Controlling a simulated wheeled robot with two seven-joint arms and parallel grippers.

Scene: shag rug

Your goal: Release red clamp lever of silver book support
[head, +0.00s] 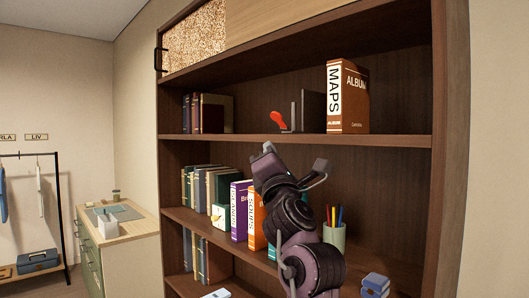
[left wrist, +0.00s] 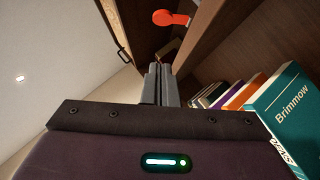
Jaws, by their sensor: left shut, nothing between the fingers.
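The red clamp lever (head: 278,119) stands tilted up on the upper shelf, at the left of the grey book support (head: 293,116). In the left wrist view the red lever (left wrist: 172,18) shows at the top, beyond the fingertips. My left gripper (head: 268,148) is just below and in front of the upper shelf, a little under the lever and apart from it. Its two fingers (left wrist: 159,68) are together with nothing between them. My right gripper is in neither view.
The upper shelf edge (head: 230,137) lies between my gripper and the lever's level. The album box (head: 352,100) stands right of the support, dark books (head: 190,113) left. Books (head: 240,210) and a pencil cup (head: 335,236) fill the shelf below.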

